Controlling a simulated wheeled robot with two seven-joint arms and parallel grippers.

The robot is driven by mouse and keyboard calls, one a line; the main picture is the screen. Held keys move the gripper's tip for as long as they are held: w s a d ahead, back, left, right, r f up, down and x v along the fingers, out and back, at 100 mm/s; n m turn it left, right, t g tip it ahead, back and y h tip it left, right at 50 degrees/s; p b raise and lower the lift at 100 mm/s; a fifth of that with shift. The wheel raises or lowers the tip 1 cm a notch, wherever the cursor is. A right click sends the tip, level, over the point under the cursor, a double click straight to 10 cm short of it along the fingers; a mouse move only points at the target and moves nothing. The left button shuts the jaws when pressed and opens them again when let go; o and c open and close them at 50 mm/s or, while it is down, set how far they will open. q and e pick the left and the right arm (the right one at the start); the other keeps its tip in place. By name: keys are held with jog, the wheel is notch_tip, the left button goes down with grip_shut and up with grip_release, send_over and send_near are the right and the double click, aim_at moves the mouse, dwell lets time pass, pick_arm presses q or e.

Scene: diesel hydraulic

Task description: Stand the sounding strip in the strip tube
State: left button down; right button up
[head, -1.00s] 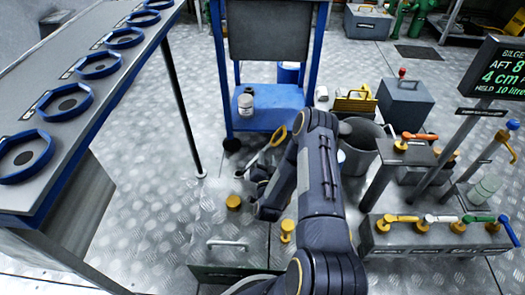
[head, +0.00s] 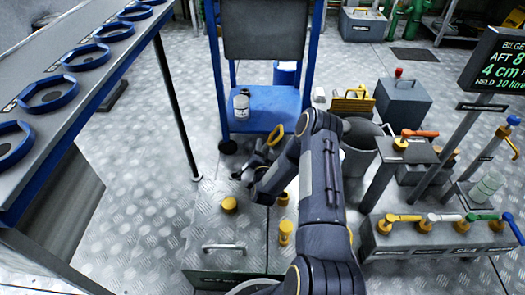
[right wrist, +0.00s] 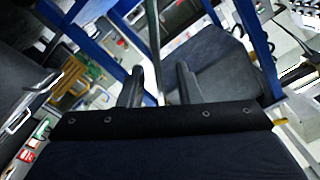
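A yellow ring (head: 276,135), which looks like the handle of the sounding strip, shows just beyond my right gripper (head: 250,164) in front of the blue cart. In the right wrist view a thin grey-green bar, perhaps the strip (right wrist: 152,40), shows between the two dark fingers (right wrist: 158,85). The fingers stand apart, and I cannot tell whether they grip it. The strip's lower end is not clear. Yellow-topped fittings stand on the floor plate: a round cap (head: 229,205) and a taller post (head: 286,231). I cannot tell which is the strip tube. My left gripper is out of view.
The blue cart (head: 268,108) stands ahead with a white bottle (head: 241,107). A grey bucket (head: 358,155) and a row of coloured valve handles (head: 440,222) lie to the right. A long bench (head: 88,97) with blue rings runs along the left.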

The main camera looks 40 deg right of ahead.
grip_shut()
